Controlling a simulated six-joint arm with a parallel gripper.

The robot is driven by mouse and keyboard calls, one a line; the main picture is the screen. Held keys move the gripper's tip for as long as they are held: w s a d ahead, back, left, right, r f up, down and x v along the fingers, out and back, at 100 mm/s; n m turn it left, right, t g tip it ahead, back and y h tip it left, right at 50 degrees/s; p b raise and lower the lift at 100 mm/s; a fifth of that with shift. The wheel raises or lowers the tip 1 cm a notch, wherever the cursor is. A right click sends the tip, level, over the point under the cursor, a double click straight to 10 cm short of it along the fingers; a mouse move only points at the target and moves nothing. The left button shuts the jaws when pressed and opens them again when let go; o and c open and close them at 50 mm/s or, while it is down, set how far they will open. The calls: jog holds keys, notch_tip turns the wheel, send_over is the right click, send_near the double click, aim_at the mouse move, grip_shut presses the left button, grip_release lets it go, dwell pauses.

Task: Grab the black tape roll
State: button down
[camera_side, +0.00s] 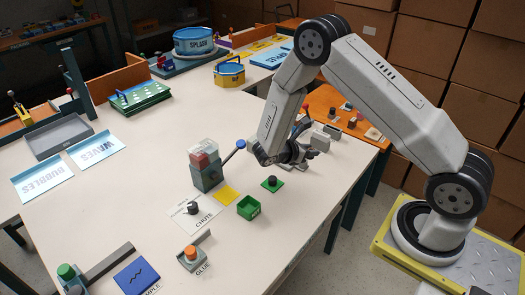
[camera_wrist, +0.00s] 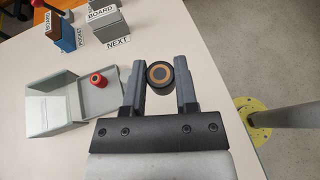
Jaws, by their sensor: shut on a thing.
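In the side view my gripper (camera_side: 298,152) is low over the right part of the white table. The roll cannot be made out there, among the dark gripper parts. From the wrist view I cannot tell whether the roll touches the table.
An open grey box (camera_wrist: 52,112) with a red spool (camera_wrist: 98,80) on its lid lies left of my gripper. Grey and blue holders (camera_wrist: 105,22) stand beyond.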

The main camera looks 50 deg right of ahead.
jog(key=shift+s+a+r, duration=0.15)
jog(key=shift+s+r, duration=0.05)
jog(key=shift+s, duration=0.2)
